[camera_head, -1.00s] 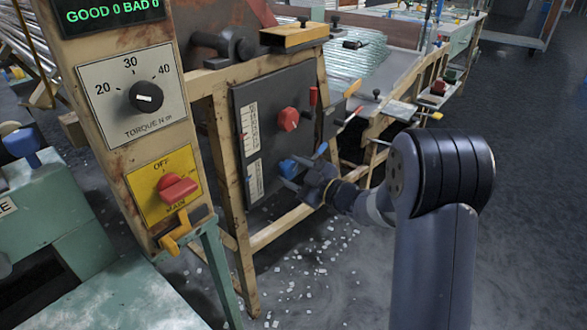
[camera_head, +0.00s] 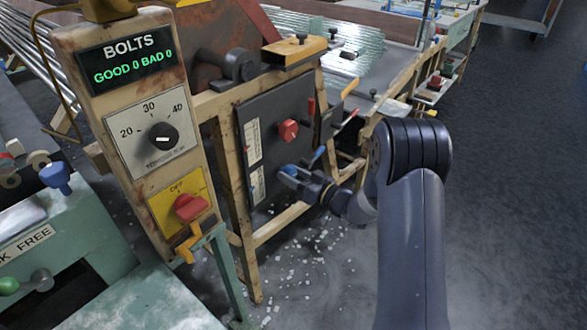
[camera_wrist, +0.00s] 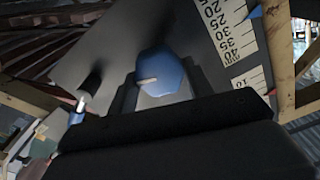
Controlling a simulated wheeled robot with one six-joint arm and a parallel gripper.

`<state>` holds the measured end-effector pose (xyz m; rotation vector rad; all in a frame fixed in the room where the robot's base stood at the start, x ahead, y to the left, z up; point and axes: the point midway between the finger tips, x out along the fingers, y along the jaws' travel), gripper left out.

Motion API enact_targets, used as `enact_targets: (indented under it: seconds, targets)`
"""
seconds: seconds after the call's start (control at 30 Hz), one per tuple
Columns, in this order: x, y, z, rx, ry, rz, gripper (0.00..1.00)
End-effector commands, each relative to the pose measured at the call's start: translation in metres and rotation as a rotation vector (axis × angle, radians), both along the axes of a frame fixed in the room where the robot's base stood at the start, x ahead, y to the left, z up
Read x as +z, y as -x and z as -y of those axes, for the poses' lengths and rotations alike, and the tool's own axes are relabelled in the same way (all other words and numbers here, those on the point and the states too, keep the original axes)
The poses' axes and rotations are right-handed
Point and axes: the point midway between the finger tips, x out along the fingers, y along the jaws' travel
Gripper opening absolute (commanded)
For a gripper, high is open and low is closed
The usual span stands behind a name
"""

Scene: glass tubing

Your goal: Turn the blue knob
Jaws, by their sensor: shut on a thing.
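The blue knob (camera_head: 289,170) sits low on a dark upright panel (camera_head: 275,152), below a red knob (camera_head: 288,130). In the wrist view the blue knob (camera_wrist: 162,74) is faceted, with a pale pointer mark towards its left side. My gripper (camera_head: 296,178) reaches in from the right and is shut on the blue knob. In the wrist view the dark fingers (camera_wrist: 155,98) stand on either side of it, and the gripper body hides the lower part of the picture.
Levers with red (camera_head: 311,107) and blue (camera_head: 318,154) handles stick out right of the knobs. White scales (camera_head: 257,186) run along the panel's left. A post with a torque dial (camera_head: 163,137) and red main switch (camera_head: 190,207) stands left. Open floor lies right.

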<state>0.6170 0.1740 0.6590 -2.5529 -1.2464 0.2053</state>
Motion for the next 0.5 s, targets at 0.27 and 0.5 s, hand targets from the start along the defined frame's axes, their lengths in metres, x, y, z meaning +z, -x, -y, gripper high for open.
enact_targets:
  seconds: [0.27,0.5]
  targets:
    - [0.0021,-0.0005,0.0009,0.000,-0.161,-0.210,0.26]
    - [0.0010,-0.0011,0.0012,-0.001,-0.287,-0.370,0.26]
